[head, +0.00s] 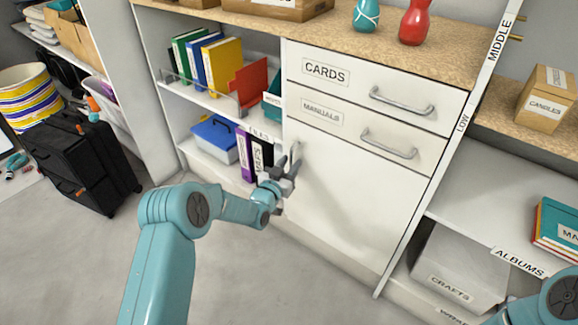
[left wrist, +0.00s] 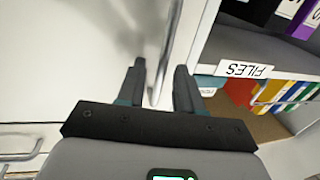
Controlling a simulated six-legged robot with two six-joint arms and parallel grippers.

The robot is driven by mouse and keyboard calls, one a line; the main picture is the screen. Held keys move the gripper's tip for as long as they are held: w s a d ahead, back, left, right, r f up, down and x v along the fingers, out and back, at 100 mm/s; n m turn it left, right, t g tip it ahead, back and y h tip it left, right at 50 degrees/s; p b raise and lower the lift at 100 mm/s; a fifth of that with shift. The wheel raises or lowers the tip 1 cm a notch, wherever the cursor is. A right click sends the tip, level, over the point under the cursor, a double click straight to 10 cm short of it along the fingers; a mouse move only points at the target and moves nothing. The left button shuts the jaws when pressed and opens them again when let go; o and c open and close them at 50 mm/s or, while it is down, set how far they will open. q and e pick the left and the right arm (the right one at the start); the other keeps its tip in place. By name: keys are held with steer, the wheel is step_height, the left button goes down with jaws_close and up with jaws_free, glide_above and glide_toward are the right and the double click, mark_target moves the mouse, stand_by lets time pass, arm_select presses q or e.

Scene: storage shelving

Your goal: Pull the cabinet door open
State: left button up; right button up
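The white cabinet door (head: 355,205) is below the two drawers and looks closed. It also shows in the left wrist view (left wrist: 70,65). Its slim vertical handle (head: 298,150) is at the door's upper left edge, partly hidden by my gripper. My left gripper (head: 287,168) is at this handle, its fingers apart. In the left wrist view, the handle (left wrist: 166,62) runs between the two open fingers, with a gap visible on the sides. My right gripper is out of view; only a teal part of my right arm shows at the lower right.
Drawers labelled CARDS (head: 345,85) and MANUALS (head: 345,125) have protruding bar handles above the door. Open shelves with binders (head: 215,62) and a blue box (head: 214,140) are left. A crafts box (head: 460,270) stands right. Floor before the door is clear.

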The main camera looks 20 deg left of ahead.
arm_select(q)
jaws_close()
stand_by(1.3)
